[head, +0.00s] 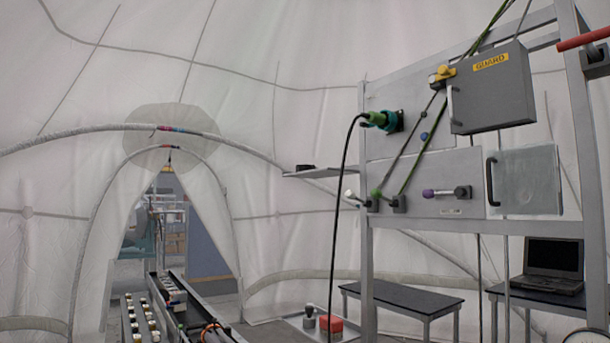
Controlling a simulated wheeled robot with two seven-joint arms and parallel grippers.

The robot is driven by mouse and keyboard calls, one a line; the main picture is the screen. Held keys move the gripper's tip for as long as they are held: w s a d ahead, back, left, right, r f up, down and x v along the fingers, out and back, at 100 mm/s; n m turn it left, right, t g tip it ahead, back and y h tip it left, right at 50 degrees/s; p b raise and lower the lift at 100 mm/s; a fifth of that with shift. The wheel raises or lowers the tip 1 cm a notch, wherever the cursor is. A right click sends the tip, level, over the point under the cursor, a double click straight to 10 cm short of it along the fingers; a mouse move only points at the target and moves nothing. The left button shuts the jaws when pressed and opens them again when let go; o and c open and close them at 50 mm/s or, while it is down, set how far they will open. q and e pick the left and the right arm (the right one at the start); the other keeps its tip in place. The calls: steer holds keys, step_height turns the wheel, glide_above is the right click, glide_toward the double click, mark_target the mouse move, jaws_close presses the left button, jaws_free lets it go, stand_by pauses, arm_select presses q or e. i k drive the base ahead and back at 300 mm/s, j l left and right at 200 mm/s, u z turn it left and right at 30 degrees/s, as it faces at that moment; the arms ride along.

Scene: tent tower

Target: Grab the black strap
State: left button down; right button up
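A small black item (305,168) lies on the thin grey shelf (322,172) at the left side of the metal frame. It is too small to tell whether it is the black strap. A black cable (343,190) hangs from the green connector (385,120) on the panel. No other strap shows clearly. Neither of my grippers can be made out in the head view.
The metal frame (368,270) carries a grey GUARD box (490,90) and a panel door (527,180) with a black handle. A low table (403,297), a laptop (553,262) and a red object (331,324) are behind and below. Long racks (172,290) stand at lower left.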

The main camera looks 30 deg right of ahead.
mark_target(302, 166)
steer(key=u, duration=0.2)
steer(key=i+j+u, duration=0.15)
steer(key=j, duration=0.15)
steer(key=j+u, duration=0.15)
steer(key=j, duration=0.15)
steer(key=i+j+u, duration=0.1)
steer(key=j, duration=0.2)
steer(key=i+j+z, duration=0.3)
steer(key=i, duration=0.35)
steer(key=i+j+z, duration=0.35)
steer(key=i, duration=0.25)
steer(key=i+z, duration=0.25)
steer(key=z, duration=0.2)
steer(key=i+z, duration=0.25)
steer(key=z, duration=0.25)
steer(key=i+j+z, duration=0.2)
steer(key=z, duration=0.25)
steer(key=i+j+z, duration=0.2)
steer(key=z, duration=0.25)
